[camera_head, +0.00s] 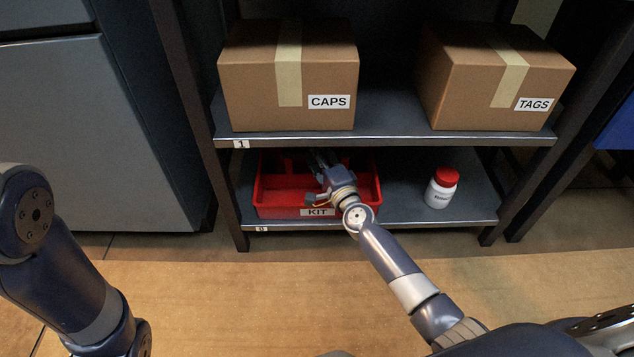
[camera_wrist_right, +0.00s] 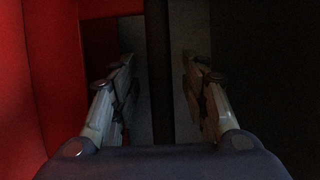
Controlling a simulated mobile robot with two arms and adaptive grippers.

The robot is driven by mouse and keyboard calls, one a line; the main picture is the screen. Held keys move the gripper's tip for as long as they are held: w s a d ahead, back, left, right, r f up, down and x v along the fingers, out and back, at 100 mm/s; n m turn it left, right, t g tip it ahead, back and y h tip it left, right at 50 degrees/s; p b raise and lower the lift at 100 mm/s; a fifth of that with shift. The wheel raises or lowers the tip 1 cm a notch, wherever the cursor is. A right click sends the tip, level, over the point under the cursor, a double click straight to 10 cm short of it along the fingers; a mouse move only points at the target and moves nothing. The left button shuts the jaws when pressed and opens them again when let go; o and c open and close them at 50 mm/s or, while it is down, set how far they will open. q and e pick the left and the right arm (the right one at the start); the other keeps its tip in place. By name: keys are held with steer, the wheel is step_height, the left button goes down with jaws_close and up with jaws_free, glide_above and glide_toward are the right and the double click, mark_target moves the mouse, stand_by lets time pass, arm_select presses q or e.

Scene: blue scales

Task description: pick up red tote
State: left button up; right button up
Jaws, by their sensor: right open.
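The red tote (camera_head: 275,211), with a white KIT label on its front, sits on the lower shelf, level 0. My right gripper (camera_head: 322,160) reaches in over the tote from the front, its fingers partly hidden in shadow under the upper shelf. In the right wrist view, the right gripper (camera_wrist_right: 160,85) is open, and the red tote wall (camera_wrist_right: 45,75) stands to the left of its fingers. A dark upright bar shows between the fingers; I cannot tell whether it is the tote's handle. No contact shows. My left arm is at the left edge, its gripper out of view.
A white bottle with a red cap (camera_head: 441,188) stands right of the tote on the lower shelf (camera_head: 410,212). The upper shelf (camera_head: 385,139) is close above and holds the CAPS box (camera_head: 245,95) and TAGS box (camera_head: 470,90). Dark rack posts flank the shelf. The floor in front is clear.

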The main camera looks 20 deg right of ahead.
jaws_close()
steer(key=shift+r, duration=0.2)
stand_by(0.3)
